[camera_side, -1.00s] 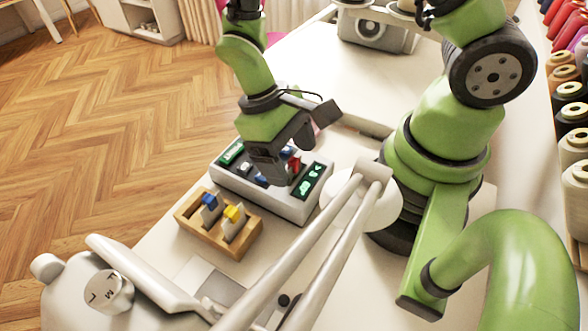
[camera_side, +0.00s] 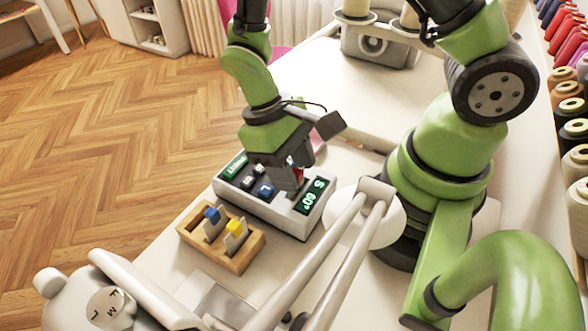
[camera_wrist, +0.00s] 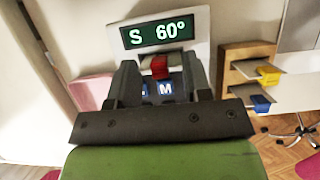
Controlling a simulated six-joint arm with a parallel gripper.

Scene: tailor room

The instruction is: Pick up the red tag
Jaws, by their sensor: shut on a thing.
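The red tag (camera_wrist: 160,68) is between the two fingers of my gripper (camera_wrist: 161,76) in the wrist view, and the gripper is shut on it. In the side view my gripper (camera_side: 290,178) is over the grey console (camera_side: 262,212), and a little red of the tag (camera_side: 299,174) shows beside the fingers. The fingers hide most of the tag there. I cannot tell whether its lower end is clear of the console. A lit display on the console (camera_wrist: 157,31) reads S 60°.
A wooden rack (camera_side: 240,260) in front of the console holds a blue tag (camera_side: 212,214) and a yellow tag (camera_side: 234,227). A white frame crosses the right foreground.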

